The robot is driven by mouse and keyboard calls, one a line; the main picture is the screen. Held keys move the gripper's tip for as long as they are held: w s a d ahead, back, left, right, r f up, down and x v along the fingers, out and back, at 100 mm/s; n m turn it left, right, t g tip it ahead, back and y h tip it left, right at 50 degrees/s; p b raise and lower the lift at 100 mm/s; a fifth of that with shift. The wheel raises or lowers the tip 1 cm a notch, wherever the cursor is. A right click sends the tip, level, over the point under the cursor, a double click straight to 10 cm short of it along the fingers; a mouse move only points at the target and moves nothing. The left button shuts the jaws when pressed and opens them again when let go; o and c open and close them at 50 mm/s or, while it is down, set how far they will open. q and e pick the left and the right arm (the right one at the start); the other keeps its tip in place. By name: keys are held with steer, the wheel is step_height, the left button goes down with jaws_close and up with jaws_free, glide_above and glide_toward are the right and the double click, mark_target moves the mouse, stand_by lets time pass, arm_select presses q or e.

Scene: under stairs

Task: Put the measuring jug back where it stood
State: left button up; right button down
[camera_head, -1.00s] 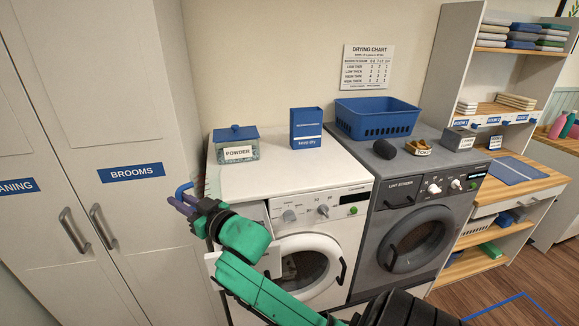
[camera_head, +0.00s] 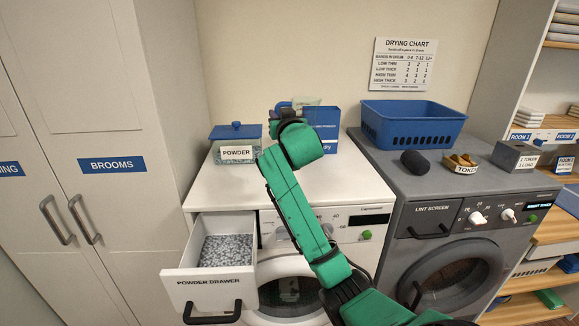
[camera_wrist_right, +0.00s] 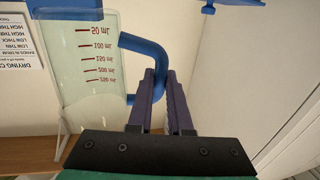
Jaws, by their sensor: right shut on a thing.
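The measuring jug (camera_wrist_right: 90,75) is clear with red marks and a blue handle (camera_wrist_right: 143,48). In the right wrist view its marks appear inverted. My right gripper (camera_wrist_right: 160,88) is shut on the handle. In the head view the gripper (camera_head: 286,110) is over the back of the white washer top (camera_head: 265,182), and only the jug's pale rim (camera_head: 306,101) shows behind it. The jug is in front of a blue box (camera_head: 325,130). I cannot tell whether its base touches anything. My left gripper is not in view.
The powder box (camera_head: 236,152) stands left of my gripper. The powder drawer (camera_head: 209,283) is pulled out and holds grey-white grains. A grey machine (camera_head: 440,190) at the right carries a blue basket (camera_head: 413,131), a dark ball (camera_head: 414,162) and a token dish (camera_head: 461,165). The front washer top is clear.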

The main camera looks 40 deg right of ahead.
step_height(320, 180, down, 14)
steer(key=shift+r+p, duration=0.1)
steer(key=shift+p, duration=0.65)
steer(key=shift+d+f, duration=0.1)
steer(key=shift+f, duration=0.15)
steer(key=c, duration=0.8)
jaws_free()
steer(key=shift+c, duration=0.2)
steer(key=shift+r, duration=0.1)
steer(key=shift+r, duration=0.1)
